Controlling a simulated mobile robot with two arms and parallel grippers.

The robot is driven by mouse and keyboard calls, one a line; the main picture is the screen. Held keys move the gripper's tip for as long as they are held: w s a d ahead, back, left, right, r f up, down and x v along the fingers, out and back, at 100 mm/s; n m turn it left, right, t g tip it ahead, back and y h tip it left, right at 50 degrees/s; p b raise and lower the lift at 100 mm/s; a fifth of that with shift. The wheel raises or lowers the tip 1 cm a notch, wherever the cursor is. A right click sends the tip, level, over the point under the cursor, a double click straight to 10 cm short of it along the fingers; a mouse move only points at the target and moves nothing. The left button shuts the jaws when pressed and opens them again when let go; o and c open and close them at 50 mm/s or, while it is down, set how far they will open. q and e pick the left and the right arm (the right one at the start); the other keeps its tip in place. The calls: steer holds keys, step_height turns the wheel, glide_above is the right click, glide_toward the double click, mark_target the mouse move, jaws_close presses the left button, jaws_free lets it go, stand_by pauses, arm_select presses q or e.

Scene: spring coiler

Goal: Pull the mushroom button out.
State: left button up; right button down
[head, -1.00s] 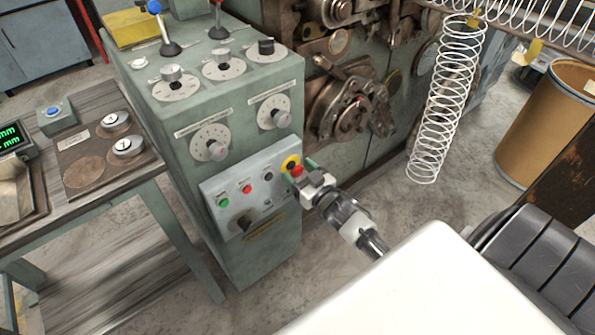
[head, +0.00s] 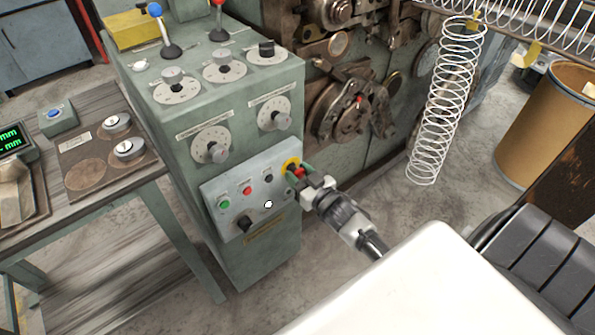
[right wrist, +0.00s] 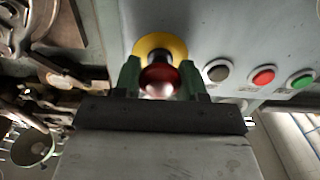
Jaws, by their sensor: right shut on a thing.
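The red mushroom button (head: 299,173) sits on the front panel of the green control cabinet, at the panel's upper right. In the right wrist view its red head (right wrist: 158,78) stands off the yellow ring (right wrist: 172,43), with a dark stem between them. My right gripper (head: 302,171) is shut on the button, its green fingers on either side of the red head; they also show in the right wrist view (right wrist: 158,80). My left gripper is not in view.
The panel beside the button holds a green button (head: 223,205), a small red button (head: 246,190), a black knob (head: 243,223) and a lit white lamp (head: 268,204). A hanging spring (head: 440,110) and a brown drum (head: 545,120) stand to the right.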

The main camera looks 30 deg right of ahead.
steer(key=shift+s+f, duration=0.1)
steer(key=c, duration=0.6)
jaws_free()
steer(key=shift+s, duration=0.15)
steer(key=s, duration=0.7)
steer(key=s+d, duration=0.1)
steer(key=s, duration=0.2)
steer(key=shift+s, duration=0.4)
